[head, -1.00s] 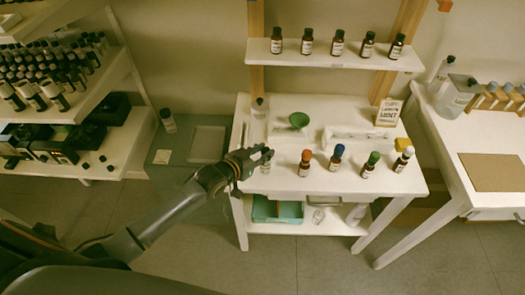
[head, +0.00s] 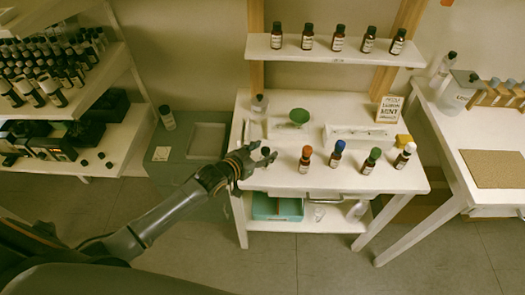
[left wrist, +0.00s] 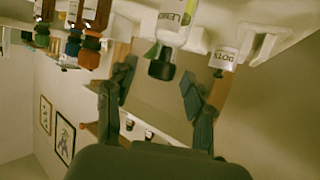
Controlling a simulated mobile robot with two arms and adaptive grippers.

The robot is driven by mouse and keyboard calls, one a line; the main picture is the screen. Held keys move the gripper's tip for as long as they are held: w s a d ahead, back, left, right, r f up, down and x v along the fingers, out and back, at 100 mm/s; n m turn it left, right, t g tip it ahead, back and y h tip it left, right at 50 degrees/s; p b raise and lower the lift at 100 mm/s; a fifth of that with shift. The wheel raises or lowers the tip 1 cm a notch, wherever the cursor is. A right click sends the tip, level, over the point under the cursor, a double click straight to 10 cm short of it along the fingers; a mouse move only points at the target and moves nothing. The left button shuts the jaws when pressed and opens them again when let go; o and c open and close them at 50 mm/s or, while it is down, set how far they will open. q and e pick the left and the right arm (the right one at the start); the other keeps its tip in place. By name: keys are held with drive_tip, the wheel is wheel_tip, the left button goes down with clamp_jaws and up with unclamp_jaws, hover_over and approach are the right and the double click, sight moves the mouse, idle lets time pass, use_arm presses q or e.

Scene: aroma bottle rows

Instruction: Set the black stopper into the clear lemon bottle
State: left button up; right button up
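The clear lemon bottle (left wrist: 176,18) has a white label and appears upside down at the top of the left wrist view. The black stopper (left wrist: 161,63) is at its mouth, in line with the neck; how deep it sits I cannot tell. My left gripper (left wrist: 158,90) has its two fingers spread apart, one on each side of the stopper, with visible gaps. In the head view my left gripper (head: 268,155) is over the front left of the white table and largely hides the lemon bottle. My right gripper is not in view.
A green dish (head: 299,115), a tray (head: 360,134) and a sign (head: 388,109) stand behind.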

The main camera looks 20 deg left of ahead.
use_arm(q)
drive_tip(key=v, duration=1.2)
idle(0.4)
